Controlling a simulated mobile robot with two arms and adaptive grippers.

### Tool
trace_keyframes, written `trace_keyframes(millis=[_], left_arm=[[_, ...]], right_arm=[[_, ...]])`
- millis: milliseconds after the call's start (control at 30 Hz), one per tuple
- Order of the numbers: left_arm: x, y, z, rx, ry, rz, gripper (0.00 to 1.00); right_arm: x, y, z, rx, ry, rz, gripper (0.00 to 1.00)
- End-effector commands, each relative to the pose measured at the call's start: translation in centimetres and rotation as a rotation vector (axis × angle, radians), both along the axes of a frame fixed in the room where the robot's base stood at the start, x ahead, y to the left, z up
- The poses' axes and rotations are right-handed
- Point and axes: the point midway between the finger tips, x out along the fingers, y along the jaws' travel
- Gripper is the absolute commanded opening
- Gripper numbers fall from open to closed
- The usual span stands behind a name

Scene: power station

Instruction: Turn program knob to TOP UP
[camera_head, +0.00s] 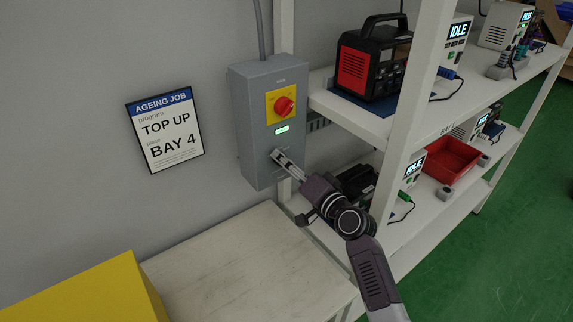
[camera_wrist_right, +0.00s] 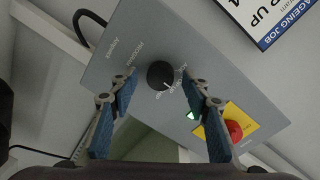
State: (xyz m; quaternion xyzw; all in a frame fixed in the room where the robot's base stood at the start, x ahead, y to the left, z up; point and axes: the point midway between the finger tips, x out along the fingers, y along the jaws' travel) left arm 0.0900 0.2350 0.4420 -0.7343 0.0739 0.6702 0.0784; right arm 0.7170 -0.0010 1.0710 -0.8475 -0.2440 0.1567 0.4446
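The grey control box (camera_head: 265,125) hangs on the wall. The black program knob (camera_wrist_right: 160,74) is on its face in the right wrist view, with a small white pointer mark toward its lower right edge. In the head view my right gripper (camera_head: 279,157) is at the lower part of the box and hides the knob. My left gripper is not in view.
A red rotary switch (camera_head: 284,106) on a yellow plate and a lit green display (camera_head: 282,129) sit higher on the box. A sign (camera_head: 166,130) reads TOP UP, BAY 4. A white shelf post (camera_head: 411,125) stands right of my arm. A wooden bench (camera_head: 245,265) is below.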

Motion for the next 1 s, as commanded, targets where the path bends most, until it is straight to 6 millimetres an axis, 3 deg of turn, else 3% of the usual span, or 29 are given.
trace_keyframes(millis=[333, 800, 1000], left_arm=[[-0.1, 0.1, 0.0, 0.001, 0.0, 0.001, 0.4], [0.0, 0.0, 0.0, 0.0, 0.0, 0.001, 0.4], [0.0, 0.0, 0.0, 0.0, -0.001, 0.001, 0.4]], right_arm=[[-1.0, -0.7, 0.0, -0.001, 0.0, -0.001, 0.44], [-8.1, -5.4, 0.3, -0.003, 0.001, 0.0, 0.44], [-9.7, -6.5, 0.5, -0.002, 0.001, 0.0, 0.44]])
